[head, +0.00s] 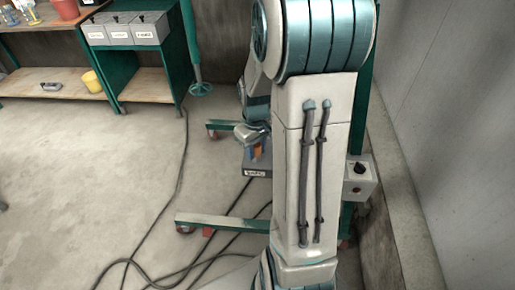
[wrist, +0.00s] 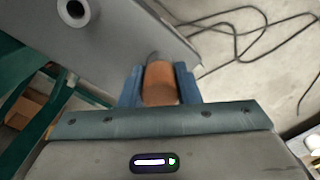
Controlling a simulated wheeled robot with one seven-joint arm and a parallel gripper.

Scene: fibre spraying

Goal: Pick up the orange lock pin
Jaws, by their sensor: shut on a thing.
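The orange lock pin (wrist: 160,84) sits between the two blue fingers of my gripper (wrist: 159,86) in the wrist view, with a finger against each side. Its far end meets or overlaps a grey metal surface (wrist: 120,28); I cannot tell whether it is seated there or clear of it. In the head view the pin (head: 257,151) shows as a small orange patch under my gripper (head: 258,150), just above a dark labelled box (head: 257,170). Much of my gripper is hidden behind my arm there.
A green wheeled frame (head: 225,221) stands around the box, with a control box and black knob (head: 359,170) at its right. Black cables (head: 150,235) lie across the floor. A wall closes the right side.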

